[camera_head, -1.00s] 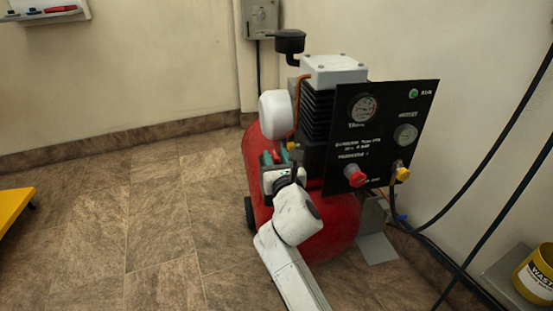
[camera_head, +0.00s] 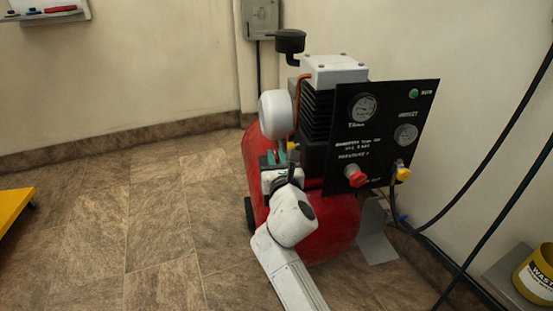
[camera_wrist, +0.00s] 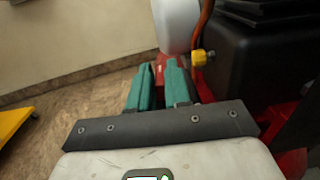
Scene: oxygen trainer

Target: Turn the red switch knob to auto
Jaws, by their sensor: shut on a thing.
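My gripper (camera_head: 274,158) is at the left side of the red compressor (camera_head: 330,235), low beside its white cylinder. In the wrist view, the two teal fingers of my gripper (camera_wrist: 160,75) are shut on a small red part, the red switch knob (camera_wrist: 159,68), of which only a sliver shows between them. The fingers hide most of it, so its pointer and the auto mark cannot be read. In the head view the knob is hidden behind the fingers and my wrist.
The compressor's black panel (camera_head: 384,118) carries gauges, another red knob (camera_head: 356,179) and a yellow knob (camera_head: 403,174). A yellow-tipped fitting (camera_wrist: 199,58) is close right of my fingers. Black hoses run along the right wall.

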